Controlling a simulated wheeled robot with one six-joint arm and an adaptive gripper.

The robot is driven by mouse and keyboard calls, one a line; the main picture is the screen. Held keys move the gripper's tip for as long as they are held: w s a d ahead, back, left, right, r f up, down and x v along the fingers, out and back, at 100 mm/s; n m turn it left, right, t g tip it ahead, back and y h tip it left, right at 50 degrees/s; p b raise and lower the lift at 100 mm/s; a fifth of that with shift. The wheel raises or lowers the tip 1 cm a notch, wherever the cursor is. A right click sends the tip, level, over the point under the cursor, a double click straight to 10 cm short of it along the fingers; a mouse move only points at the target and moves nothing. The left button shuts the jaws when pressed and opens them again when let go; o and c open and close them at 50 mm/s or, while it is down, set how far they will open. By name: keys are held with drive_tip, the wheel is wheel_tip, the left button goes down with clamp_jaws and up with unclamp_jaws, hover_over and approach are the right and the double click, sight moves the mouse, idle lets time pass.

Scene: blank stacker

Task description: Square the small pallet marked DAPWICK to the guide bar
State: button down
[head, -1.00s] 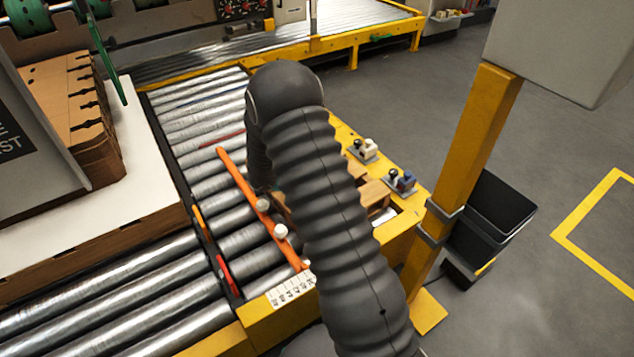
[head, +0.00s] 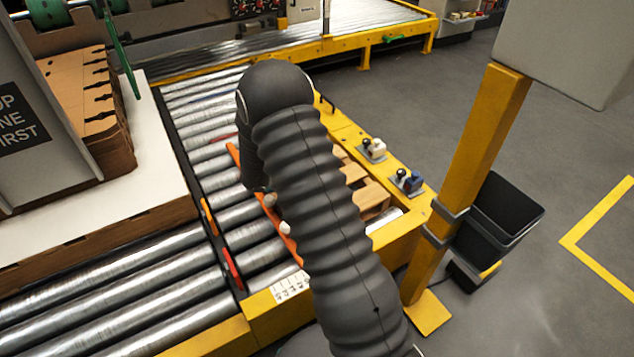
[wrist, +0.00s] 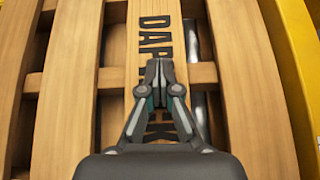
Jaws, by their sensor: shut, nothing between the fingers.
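The small wooden pallet (wrist: 244,60) fills most of the wrist view, with dark lettering on a middle slat, partly covered by my gripper; "DAP" and a "K" show. In the head view, part of the pallet (head: 371,197) shows on the rollers, mostly hidden behind my arm. The orange guide bar (head: 233,154) lies along the rollers left of my arm, partly hidden by it. My gripper (wrist: 160,68) is shut and empty over the lettered slat. Whether it touches the wood I cannot tell. The gap between pallet and bar is hidden.
A yellow frame (head: 340,122) edges the rollers on the right, with two small switch units (head: 374,148) on it. A yellow post (head: 478,150) and a black bin (head: 503,215) stand further right. Stacked cardboard (head: 95,110) lies on a white-topped stack at left.

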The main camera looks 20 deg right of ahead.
drive_tip(key=shift+s+a+f, duration=0.15)
drive_tip(key=shift+s+f, duration=0.1)
drive_tip(key=shift+f, duration=0.35)
drive_tip(key=shift+w+r+p, duration=0.1)
drive_tip(key=shift+r+p, duration=0.35)
drive_tip(key=shift+r, duration=0.3)
drive_tip(key=shift+a+r, duration=0.1)
drive_tip(key=shift+a, duration=0.25)
drive_tip(key=a, duration=0.7)
drive_tip(key=s+a, duration=0.1)
drive_tip(key=a, duration=0.3)
drive_tip(key=shift+s+r, duration=0.1)
drive_tip(key=shift+r, duration=0.05)
drive_tip(key=shift+r, duration=0.1)
